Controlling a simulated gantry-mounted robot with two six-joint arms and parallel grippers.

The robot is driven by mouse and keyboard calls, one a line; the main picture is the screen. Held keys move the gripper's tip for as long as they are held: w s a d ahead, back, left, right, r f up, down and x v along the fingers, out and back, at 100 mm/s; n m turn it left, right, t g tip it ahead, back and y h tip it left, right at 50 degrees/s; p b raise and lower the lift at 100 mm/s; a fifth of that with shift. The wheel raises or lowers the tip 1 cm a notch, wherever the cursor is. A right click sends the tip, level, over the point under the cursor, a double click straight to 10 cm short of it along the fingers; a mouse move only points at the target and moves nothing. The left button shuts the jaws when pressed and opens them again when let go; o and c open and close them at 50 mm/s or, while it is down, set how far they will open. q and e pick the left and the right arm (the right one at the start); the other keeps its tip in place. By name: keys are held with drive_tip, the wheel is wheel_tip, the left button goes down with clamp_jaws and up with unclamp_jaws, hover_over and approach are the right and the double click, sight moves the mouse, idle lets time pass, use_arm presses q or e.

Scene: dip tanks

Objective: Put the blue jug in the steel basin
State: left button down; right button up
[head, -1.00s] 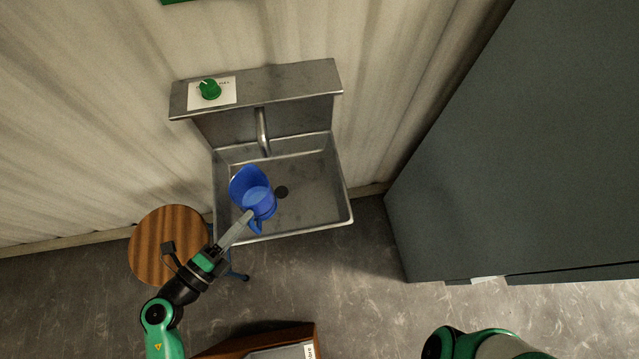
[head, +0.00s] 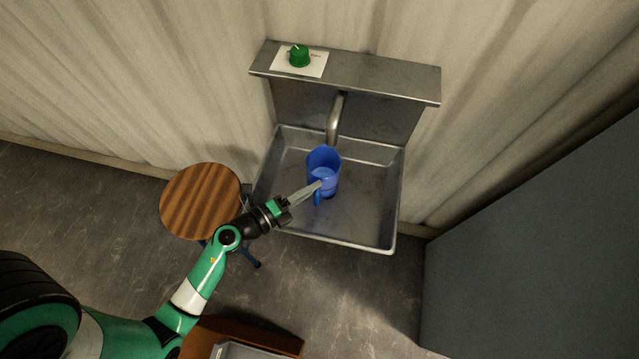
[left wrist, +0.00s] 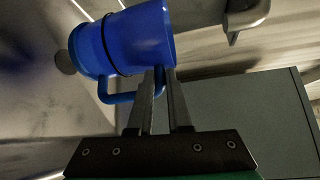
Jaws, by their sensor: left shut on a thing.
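The blue jug (head: 323,162) is inside the outline of the steel basin (head: 365,238) in the head view, below the spout. It looks upright, and its inside shows lighter blue. My left gripper (head: 316,187) is shut on the jug's handle, reaching in over the basin's front left. In the left wrist view the jug (left wrist: 135,38) fills the upper left, with its handle between the two fingers (left wrist: 160,85). I cannot tell whether the jug's base touches the basin floor. My right gripper is not in view.
A steel spout (head: 334,120) hangs over the basin behind the jug. A round wooden stool (head: 200,200) stands left of the basin. A grey cabinet (head: 540,250) stands at the right.

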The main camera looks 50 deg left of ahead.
sight(322, 192)
use_arm(q)
drive_tip(key=w+f, duration=0.1)
drive_tip(key=w+f+b, duration=0.1)
drive_tip(key=f, duration=0.1)
drive_tip(key=shift+a, duration=0.15)
drive_tip(key=shift+w, duration=0.15)
drive_tip(key=f+b, duration=0.3)
drive_tip(key=f, duration=0.1)
drive_tip(key=shift+w+a+b, duration=0.15)
drive_tip(key=shift+w+b, duration=0.2)
drive_tip(key=shift+w, duration=0.05)
drive_tip(key=shift+f, duration=0.1)
drive_tip(key=shift+s+r, duration=0.1)
drive_tip(key=shift+r, duration=0.1)
drive_tip(key=shift+f, duration=0.25)
drive_tip(key=c, duration=0.8)
unclamp_jaws()
drive_tip(key=shift+c, duration=0.2)
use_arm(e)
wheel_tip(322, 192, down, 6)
use_arm(q)
drive_tip(key=shift+r, duration=0.1)
